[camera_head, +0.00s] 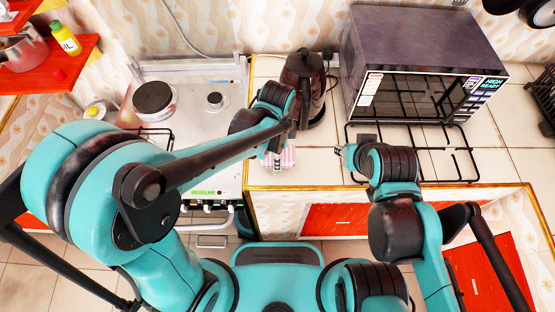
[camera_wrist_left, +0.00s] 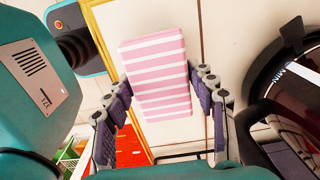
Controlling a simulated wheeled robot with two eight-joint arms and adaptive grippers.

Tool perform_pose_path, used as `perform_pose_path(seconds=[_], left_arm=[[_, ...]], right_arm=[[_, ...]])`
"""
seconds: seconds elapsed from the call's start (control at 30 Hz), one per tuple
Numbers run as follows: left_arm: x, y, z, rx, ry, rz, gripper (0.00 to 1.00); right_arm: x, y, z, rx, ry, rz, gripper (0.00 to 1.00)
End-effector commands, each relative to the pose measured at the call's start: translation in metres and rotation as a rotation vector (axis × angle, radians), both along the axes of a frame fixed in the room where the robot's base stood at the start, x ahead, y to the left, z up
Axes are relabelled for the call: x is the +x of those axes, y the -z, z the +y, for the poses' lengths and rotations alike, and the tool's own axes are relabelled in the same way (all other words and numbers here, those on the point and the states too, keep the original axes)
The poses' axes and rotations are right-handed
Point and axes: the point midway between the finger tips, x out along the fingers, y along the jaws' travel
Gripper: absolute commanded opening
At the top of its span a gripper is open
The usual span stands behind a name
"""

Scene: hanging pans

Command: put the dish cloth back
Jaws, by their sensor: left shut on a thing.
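The dish cloth (camera_wrist_left: 155,70) is pink with white stripes, folded into a flat rectangle. In the left wrist view it sits between the fingers of my left gripper (camera_wrist_left: 162,100), which is shut on it. In the head view the cloth (camera_head: 288,158) shows only in part below my left gripper (camera_head: 276,148), over the front left of the tiled counter; my arm hides the rest. I cannot tell if the cloth touches the counter. My right gripper (camera_head: 343,151) is over the counter to the right, apart from the cloth; its finger opening is unclear.
A dark kettle (camera_head: 303,75) stands just behind the cloth. A microwave (camera_head: 420,75) is at the back right, with a black wire rack (camera_head: 460,165) in front. A white stove (camera_head: 218,125) stands left of the counter. A red shelf (camera_head: 70,65) holds a yellow bottle (camera_head: 64,38).

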Motion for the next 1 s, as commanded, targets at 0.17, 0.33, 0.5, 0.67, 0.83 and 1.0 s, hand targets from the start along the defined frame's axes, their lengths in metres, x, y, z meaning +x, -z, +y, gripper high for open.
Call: perform_pose_path(seconds=[0.17, 0.33, 0.5, 0.67, 0.83, 1.0], left_arm=[[0.000, 0.028, 0.000, 0.000, 0.000, 0.000, 0.29], [0.000, 0.038, 0.000, 0.000, 0.000, 0.000, 0.29], [0.000, 0.037, 0.000, 0.000, 0.000, 0.000, 0.29], [0.000, 0.041, 0.000, 0.000, 0.000, 0.000, 0.61], [0.000, 0.040, 0.000, 0.000, 0.000, 0.000, 0.77], [0.000, 0.040, 0.000, 0.000, 0.000, 0.000, 0.77]], right_arm=[[0.000, 0.014, 0.000, 0.000, 0.000, 0.000, 0.30], [0.000, 0.017, 0.000, 0.000, 0.000, 0.000, 0.30], [0.000, 0.016, 0.000, 0.000, 0.000, 0.000, 0.30], [0.000, 0.020, 0.000, 0.000, 0.000, 0.000, 0.30], [0.000, 0.019, 0.000, 0.000, 0.000, 0.000, 0.30], [0.000, 0.019, 0.000, 0.000, 0.000, 0.000, 0.30]])
